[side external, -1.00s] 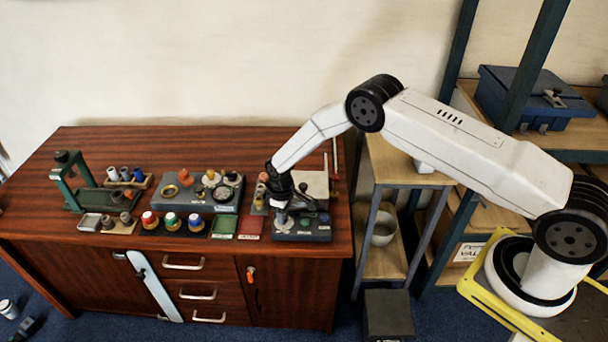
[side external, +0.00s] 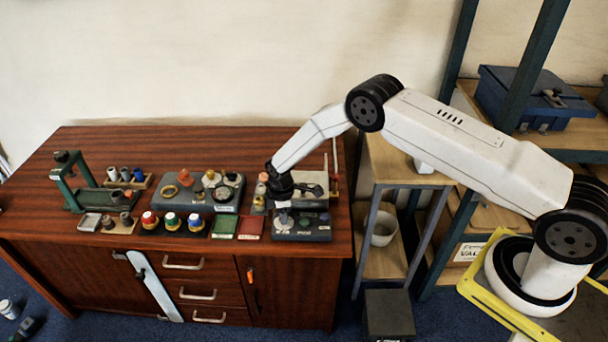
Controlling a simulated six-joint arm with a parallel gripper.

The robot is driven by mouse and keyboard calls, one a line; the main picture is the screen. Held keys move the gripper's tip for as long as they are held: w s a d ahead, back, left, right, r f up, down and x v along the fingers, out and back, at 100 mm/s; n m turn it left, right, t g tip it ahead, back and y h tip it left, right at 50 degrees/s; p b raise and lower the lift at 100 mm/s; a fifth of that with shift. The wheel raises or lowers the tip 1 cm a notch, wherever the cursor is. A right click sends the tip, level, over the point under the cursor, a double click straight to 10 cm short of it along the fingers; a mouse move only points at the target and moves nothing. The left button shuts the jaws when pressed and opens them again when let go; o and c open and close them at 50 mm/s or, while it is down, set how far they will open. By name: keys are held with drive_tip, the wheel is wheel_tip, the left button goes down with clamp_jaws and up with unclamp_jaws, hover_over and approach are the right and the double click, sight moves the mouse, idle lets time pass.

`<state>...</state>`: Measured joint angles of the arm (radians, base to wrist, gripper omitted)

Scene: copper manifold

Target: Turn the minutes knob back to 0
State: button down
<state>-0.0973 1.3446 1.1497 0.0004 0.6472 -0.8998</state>
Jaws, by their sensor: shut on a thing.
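My gripper (side external: 283,204) points down over the left part of a grey control box (side external: 318,235) at the right front of the wooden bench. It is shut on a small pale knob (side external: 284,219) on top of the box. I take this to be the minutes knob, but its markings are too small to read. Its pointer direction cannot be told. Two darker knobs (side external: 324,218) sit to the right on the same box, apart from my gripper.
Green (side external: 225,226) and red (side external: 250,228) trays lie just left of the box. Several coloured-capped pots (side external: 171,221) stand farther left. A grey block with fittings (side external: 226,206) and a flat pale plate (side external: 311,180) lie behind. The bench's right edge is close.

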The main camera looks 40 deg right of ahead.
drive_tip(key=shift+c, duration=2)
unclamp_jaws()
drive_tip(key=shift+r, duration=3.85)
drive_tip(key=shift+r, duration=0.15)
